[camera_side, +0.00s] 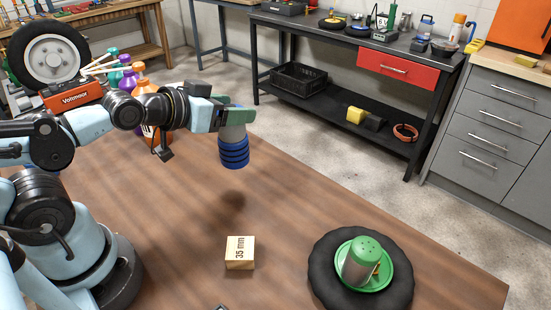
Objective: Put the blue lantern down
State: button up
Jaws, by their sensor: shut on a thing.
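The blue lantern (234,153) has a ribbed blue lower part and a pale grey upper part. My gripper (236,119) is shut on its upper part and holds it roughly upright above the wooden table (185,215). A dark shadow lies on the table below it, and there is a clear gap between the lantern and the table. The fingers partly hide the lantern's top.
A wooden block marked 35 mm (240,253) sits on the table. At the right, a green dish (383,278) with a grey-green shaker (361,262) rests on a black tyre-like ring (326,275). Several bottles (138,82) stand behind my arm. The table's middle is clear.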

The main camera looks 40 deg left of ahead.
jog(key=shift+r, duration=2.4)
jog(key=shift+s+a+f+n+y, duration=0.15)
jog(key=shift+f+n+y, duration=0.1)
jog(key=shift+f, duration=0.45)
jog(key=shift+s+a+f+n+y, duration=0.15)
jog(key=shift+f+y, duration=0.1)
jog(key=shift+f, duration=0.45)
jog(key=s+a+f+n+g+y, duration=0.3)
jog(key=s+a+n+y, duration=0.25)
jog(key=n+y, duration=0.25)
jog(key=s+a+r+n+g+y, duration=0.55)
jog(key=n+g, duration=0.35)
jog(key=g, duration=0.2)
notch_tip(320, 180, down, 12)
jog(key=shift+w+a+h, duration=0.2)
jog(key=shift+h, duration=0.25)
jog(key=o, duration=1.7)
